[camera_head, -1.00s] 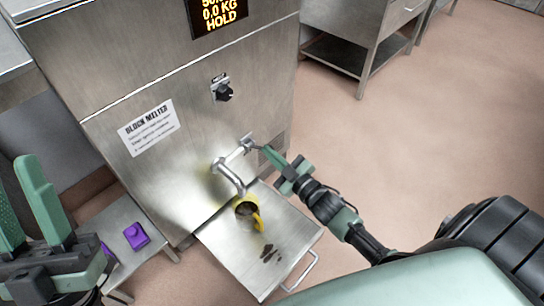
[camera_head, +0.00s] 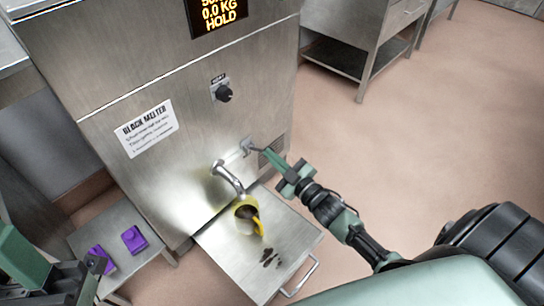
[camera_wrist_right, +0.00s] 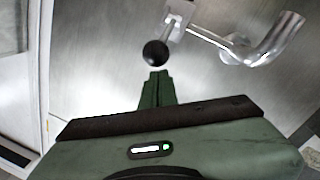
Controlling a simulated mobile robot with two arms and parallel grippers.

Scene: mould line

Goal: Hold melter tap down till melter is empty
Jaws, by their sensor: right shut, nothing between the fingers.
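The steel block melter (camera_head: 160,175) has a curved tap spout (camera_head: 228,177) on its front, with a bracket and lever (camera_head: 247,146) right of it. In the right wrist view the lever ends in a black ball knob (camera_wrist_right: 155,53), just beyond my fingertips, and the spout (camera_wrist_right: 262,45) is beside it. My right gripper (camera_head: 262,150) is shut and empty near the lever; whether it touches the knob is unclear. The display (camera_head: 217,14) reads 0.0 KG and HOLD. A yellow jug (camera_head: 250,216) with dark contents stands under the spout. My left gripper (camera_head: 45,270) is partly cut off.
The jug is on a steel drip tray (camera_head: 222,244) with dark spills and a front handle. A small steel table (camera_head: 120,217) at left holds purple blocks (camera_head: 134,239). A black knob (camera_head: 223,93) is above the tap. A steel bench (camera_head: 350,40) stands behind; the floor at right is clear.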

